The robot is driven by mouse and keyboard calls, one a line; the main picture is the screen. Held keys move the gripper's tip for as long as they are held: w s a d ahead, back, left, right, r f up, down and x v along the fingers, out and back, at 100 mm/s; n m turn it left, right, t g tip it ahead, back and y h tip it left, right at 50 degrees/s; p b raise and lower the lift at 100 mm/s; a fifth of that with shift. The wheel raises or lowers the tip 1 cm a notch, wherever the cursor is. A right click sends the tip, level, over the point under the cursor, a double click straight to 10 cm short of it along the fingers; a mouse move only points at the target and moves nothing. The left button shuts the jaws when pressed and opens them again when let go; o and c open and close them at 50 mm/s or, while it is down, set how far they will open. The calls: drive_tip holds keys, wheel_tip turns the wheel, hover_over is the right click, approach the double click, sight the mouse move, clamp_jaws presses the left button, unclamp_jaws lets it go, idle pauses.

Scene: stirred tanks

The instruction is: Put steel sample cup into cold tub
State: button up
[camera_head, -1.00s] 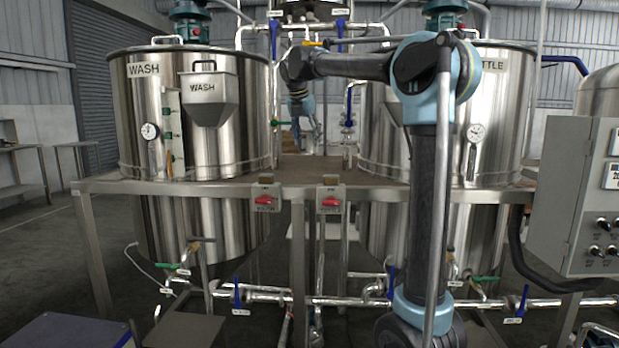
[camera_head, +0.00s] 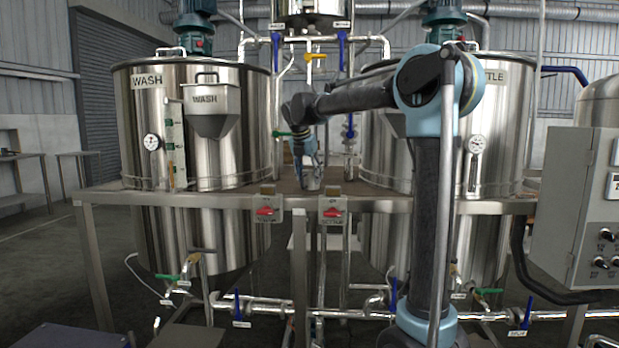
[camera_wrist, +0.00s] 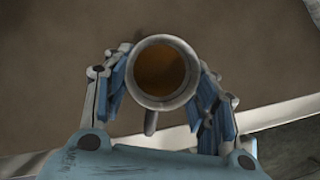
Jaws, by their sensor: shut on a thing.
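The steel sample cup (camera_wrist: 188,93) is a round metal cup with a handle, seen from above in the wrist view. Its inside looks amber-brown. My gripper (camera_wrist: 163,88) is shut on it, with a blue-padded finger on each side. In the head view my gripper (camera_head: 309,165) hangs pointing down between the two big tanks, over the brown deck. The cup (camera_head: 311,183) shows there as a small bright shape below the fingers. I cannot tell whether its base touches the deck. I cannot make out the cold tub in either view.
The WASH tank (camera_head: 235,150) stands left and the other tank (camera_head: 500,140) right. Pipes with blue and yellow valve handles run behind my gripper. Two red-handled switches (camera_head: 265,211) sit on the deck's front edge. A grey control panel (camera_head: 570,200) is at right.

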drive_tip(key=o, duration=1.2)
drive_tip(key=shift+c, duration=0.2)
drive_tip(key=v, duration=1.2)
